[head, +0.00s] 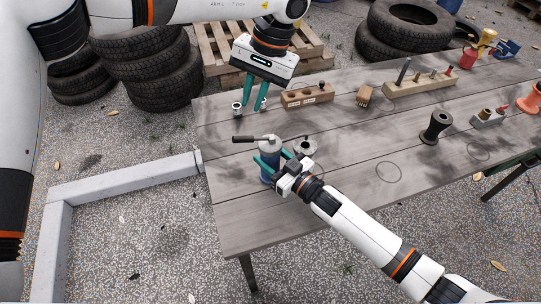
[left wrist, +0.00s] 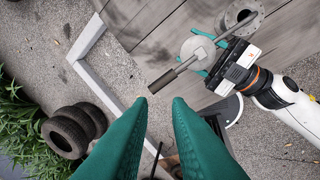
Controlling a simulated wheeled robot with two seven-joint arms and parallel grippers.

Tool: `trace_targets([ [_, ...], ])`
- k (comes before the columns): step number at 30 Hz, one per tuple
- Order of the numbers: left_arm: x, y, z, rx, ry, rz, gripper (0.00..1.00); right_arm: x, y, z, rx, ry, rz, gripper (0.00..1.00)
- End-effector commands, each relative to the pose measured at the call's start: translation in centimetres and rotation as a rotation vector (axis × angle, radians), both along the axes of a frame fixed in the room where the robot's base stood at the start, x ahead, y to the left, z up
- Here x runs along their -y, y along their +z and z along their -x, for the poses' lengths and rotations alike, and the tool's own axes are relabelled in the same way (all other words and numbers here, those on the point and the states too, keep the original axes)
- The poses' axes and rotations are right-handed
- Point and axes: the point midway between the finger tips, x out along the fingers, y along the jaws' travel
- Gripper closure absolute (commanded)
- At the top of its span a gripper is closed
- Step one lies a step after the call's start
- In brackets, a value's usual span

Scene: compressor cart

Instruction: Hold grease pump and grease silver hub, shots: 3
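The grease pump (head: 268,148), a blue-grey canister with a grey top and a lever ending in a dark grip, stands on the table near its left end. My right gripper (head: 277,166) has green fingers on both sides of its body and appears shut on it. The silver hub (head: 305,147) is just right of the pump, partly behind my right gripper. My left gripper (head: 256,106) is open and empty beyond the pump. In the left wrist view, the pump's lever (left wrist: 185,66) and the hub (left wrist: 243,17) lie above the left fingertips (left wrist: 160,101).
Small silver parts (head: 237,109) sit by my left fingertips. A holed wooden block (head: 307,96), a brush (head: 364,95), a tool rack (head: 420,84) and a black flanged part (head: 436,128) stand rightward. The table (head: 245,225) is bare in front. Tyres and a pallet are behind.

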Motion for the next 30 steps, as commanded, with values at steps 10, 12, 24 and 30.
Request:
trace_targets([
  [10, -2.1, -0.8, 1.2, 0.048, 0.068, 0.200, 1.00, 0.0, 0.0, 0.0, 0.001, 0.000, 0.001, 0.90],
  [12, -2.6, -0.6, 1.2, 0.071, 0.089, 0.233, 1.00, 0.0, 0.0, 0.0, 0.001, 0.000, 0.001, 0.90],
  [24, -3.5, -2.5, 1.1, 0.110, 0.122, 0.276, 1.00, 0.0, 0.0, 0.0, 0.000, 0.000, 0.000, 0.90],
  [30, -3.5, -5.0, 1.1, 0.110, 0.123, 0.275, 1.00, 0.0, 0.0, 0.0, 0.000, 0.000, 0.000, 0.90],
])
